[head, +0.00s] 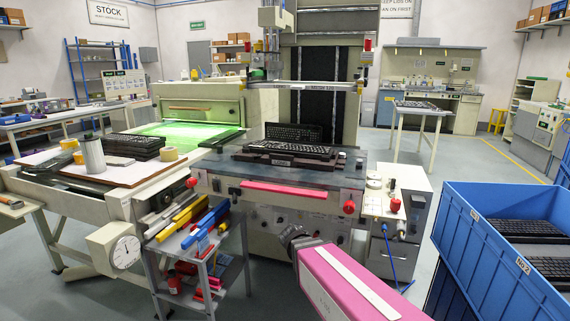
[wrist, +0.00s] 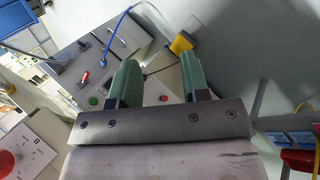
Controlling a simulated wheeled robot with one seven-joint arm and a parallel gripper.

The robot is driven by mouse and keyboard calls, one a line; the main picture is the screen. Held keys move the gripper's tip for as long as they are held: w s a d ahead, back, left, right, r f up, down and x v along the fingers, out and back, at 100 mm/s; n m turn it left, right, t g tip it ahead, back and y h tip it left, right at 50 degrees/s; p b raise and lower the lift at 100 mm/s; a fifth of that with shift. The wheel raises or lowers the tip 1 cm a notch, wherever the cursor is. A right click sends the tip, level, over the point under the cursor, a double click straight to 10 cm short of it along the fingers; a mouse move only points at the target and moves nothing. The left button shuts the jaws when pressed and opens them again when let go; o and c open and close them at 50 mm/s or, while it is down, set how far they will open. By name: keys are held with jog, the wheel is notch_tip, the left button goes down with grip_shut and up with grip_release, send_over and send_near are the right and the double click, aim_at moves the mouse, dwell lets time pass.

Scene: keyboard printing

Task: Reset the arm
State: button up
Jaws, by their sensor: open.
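My gripper (wrist: 160,78) shows in the wrist view with its two green fingers well apart and nothing between them. Beyond the fingers are a grey panel with small buttons, a blue cable and a yellow part, all apart from the fingers. In the head view my pink arm link (head: 345,285) reaches in from the bottom, in front of the printing machine (head: 300,200). The gripper itself cannot be made out in the head view. A black keyboard (head: 290,149) lies on the machine's bed, with another standing behind it.
A blue crate (head: 490,255) with keyboards stands at the right. A white control cabinet (head: 400,210) stands beside the machine. At the left are a bench (head: 75,180) with stacked keyboards and a small shelf cart (head: 205,250) with coloured tools. Floor shows between cabinet and crate.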

jog(key=s+d+f+m+g+y, duration=0.1)
jog(key=s+d+f+m+y, duration=0.2)
jog(key=d+y, duration=0.3)
jog(key=shift+s+d+f+m+g+y, duration=0.3)
jog(key=shift+s+d+f+m+y, duration=0.15)
jog(key=shift+d, duration=0.2)
jog(key=shift+w, duration=0.1)
dwell(1.3)
